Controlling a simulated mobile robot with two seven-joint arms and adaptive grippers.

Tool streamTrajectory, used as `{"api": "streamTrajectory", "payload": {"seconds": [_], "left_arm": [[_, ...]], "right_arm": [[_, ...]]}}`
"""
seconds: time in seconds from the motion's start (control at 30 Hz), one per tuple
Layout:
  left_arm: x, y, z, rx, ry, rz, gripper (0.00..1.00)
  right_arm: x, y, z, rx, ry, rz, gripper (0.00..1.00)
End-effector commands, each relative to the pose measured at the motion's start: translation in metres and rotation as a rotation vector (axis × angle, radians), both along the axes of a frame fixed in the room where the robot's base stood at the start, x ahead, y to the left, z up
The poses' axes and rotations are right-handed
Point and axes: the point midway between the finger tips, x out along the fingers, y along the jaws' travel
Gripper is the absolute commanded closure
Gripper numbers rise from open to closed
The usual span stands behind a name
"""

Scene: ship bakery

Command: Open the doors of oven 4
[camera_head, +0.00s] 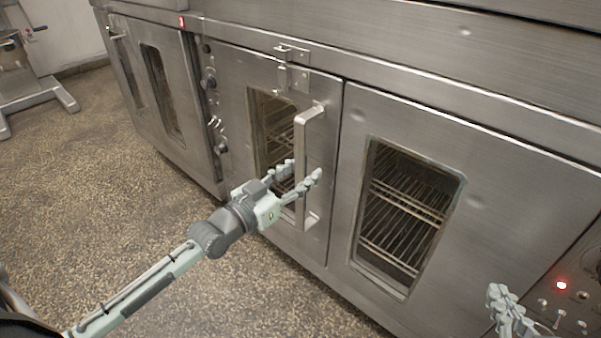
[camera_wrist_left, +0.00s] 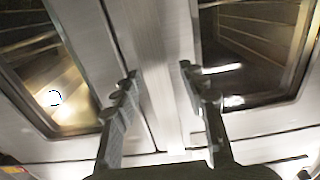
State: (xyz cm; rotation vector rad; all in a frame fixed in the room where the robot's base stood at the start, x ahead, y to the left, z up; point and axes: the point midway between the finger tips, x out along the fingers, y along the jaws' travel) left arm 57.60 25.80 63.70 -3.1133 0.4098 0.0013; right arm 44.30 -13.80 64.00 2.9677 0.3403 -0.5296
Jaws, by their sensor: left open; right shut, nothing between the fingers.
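The oven's left door (camera_head: 235,110) and right door (camera_head: 350,210) are steel with windows, and both look shut. A vertical bar handle (camera_head: 313,115) stands out from the left door near the seam. My left gripper (camera_head: 304,171) is open at the handle's lower half, one finger on each side of the bar. In the left wrist view the pale handle bar (camera_wrist_left: 152,50) runs between the spread fingers of my left gripper (camera_wrist_left: 157,75); firm contact cannot be told.
A latch (camera_head: 293,75) sits at the left door's top. Control knobs (camera_head: 208,85) line the panel to its left; another panel with a red light (camera_head: 561,285) is at the lower right. Another oven door (camera_head: 160,90) stands further left. The speckled floor (camera_head: 130,180) before the ovens is clear.

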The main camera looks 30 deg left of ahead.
Motion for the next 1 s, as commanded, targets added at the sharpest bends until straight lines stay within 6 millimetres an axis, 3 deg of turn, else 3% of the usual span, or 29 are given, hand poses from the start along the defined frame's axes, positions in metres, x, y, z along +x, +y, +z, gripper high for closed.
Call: {"api": "streamTrajectory", "payload": {"seconds": [0.17,0.5,1.0], "left_arm": [[-0.0002,-0.0001,-0.0001,-0.001,0.0,0.0,0.59],[-0.0004,0.0,0.0,-0.001,-0.001,0.0,1.0],[-0.0036,0.0017,0.0004,0.0,0.0,-0.005,1.0]], "right_arm": [[0.0,0.0001,0.0004,0.0,-0.001,0.0,1.0],[-0.0001,0.0002,0.0002,0.001,0.0,0.0,1.0],[-0.0013,-0.0008,-0.002,-0.005,0.017,-0.002,1.0]]}}
